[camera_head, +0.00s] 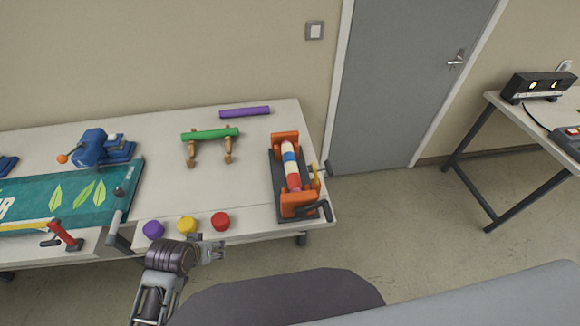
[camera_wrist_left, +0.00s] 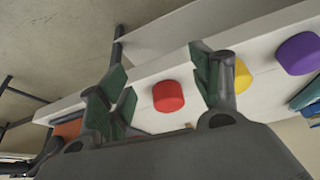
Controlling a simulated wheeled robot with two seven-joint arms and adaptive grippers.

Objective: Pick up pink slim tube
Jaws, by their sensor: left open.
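No clearly pink tube shows. A slim purple tube (camera_head: 244,112) lies at the back of the table (camera_head: 262,172). A slim green tube (camera_head: 210,134) rests across a wooden stand (camera_head: 228,152). My left gripper (camera_head: 218,250) is open and empty at the table's front edge, in front of the red cap and well short of the tubes. In the left wrist view, the red cap (camera_wrist_left: 168,96) appears between the open fingers (camera_wrist_left: 158,62).
Purple (camera_head: 153,229), yellow (camera_head: 187,225) and red (camera_head: 221,221) caps line the front edge. A green leaf-patterned banner (camera_head: 75,200) and a blue clamp-like tool (camera_head: 95,149) are at left. The table's middle is mostly clear.

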